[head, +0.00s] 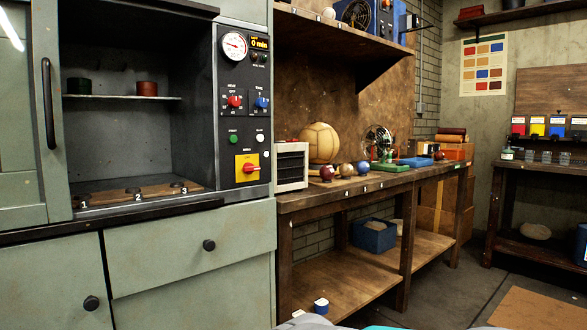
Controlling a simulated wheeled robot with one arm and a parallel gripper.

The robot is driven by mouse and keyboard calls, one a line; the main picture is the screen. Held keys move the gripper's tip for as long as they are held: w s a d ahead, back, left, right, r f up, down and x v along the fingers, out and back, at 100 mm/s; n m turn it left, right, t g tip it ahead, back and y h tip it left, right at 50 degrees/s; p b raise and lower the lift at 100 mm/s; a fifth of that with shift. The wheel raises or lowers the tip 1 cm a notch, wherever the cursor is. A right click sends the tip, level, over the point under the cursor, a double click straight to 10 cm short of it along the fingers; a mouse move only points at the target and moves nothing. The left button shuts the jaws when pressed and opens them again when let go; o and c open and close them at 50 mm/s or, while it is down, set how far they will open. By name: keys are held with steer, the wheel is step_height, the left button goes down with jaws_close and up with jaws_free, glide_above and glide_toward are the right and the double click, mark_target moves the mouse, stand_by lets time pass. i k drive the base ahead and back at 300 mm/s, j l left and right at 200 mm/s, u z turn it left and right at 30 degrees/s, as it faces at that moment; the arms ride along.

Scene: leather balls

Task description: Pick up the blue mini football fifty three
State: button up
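A small blue ball (363,167) sits on the wooden workbench (375,183), in a row with a tan ball (346,170) and a dark red ball (327,174) to its left. It is too small for me to read any number on it, so I cannot tell if it is the blue mini football fifty three. A large pale leather ball (318,143) stands behind the row. My gripper is not in view.
A tall green cabinet with an open oven compartment (120,135) fills the left. A white slatted box (291,166), a fan (378,142) and a green tray (389,167) stand on the bench. A blue bin (374,237) is on its lower shelf. Floor shows at right.

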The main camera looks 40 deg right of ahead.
mark_target(362, 167)
steer(key=z, duration=1.6)
steer(key=i+l+u, duration=0.15)
steer(key=i, duration=0.35)
